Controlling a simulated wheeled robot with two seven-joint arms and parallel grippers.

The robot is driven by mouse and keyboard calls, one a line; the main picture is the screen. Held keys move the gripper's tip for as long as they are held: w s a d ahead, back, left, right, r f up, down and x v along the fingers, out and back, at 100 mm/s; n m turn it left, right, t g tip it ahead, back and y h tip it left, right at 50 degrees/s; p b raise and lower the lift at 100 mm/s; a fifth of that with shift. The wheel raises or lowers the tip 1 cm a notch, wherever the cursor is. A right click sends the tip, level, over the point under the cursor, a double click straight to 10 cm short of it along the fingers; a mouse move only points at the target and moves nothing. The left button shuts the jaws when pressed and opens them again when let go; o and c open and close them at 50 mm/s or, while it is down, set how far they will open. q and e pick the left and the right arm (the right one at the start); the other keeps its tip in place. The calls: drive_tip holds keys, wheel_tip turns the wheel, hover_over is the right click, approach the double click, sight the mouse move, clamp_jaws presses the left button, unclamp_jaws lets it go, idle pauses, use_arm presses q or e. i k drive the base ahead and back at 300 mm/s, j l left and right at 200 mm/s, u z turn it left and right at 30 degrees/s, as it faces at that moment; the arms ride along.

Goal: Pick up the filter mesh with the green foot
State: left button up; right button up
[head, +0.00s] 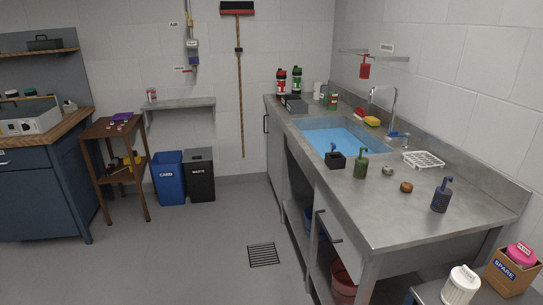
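I cannot make out a filter mesh with a green foot for sure in the head view. A small wooden stand (113,128) at the left carries a purple item (122,117) and several small pinkish pieces, too small to tell apart. A white ribbed canister (460,286) stands on a low surface at the bottom right. An olive-green pump bottle (361,164) stands on the steel counter in front of the sink. Neither of my grippers is in view.
The steel counter (400,225) with a water-filled sink (340,138) runs along the right. A blue bin (169,178) and a black bin (199,175) stand by the back wall. A cardboard SPARE box (507,278) sits bottom right. The floor around the drain grate (263,255) is mostly clear.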

sight(361, 169)
drive_tip(key=i+j+z, duration=0.2)
drive_tip(key=i+z, duration=0.15)
drive_tip(key=i, duration=0.2)
drive_tip(key=i+j+z, duration=0.4)
drive_tip(key=i+l, duration=0.05)
drive_tip(key=i, duration=0.05)
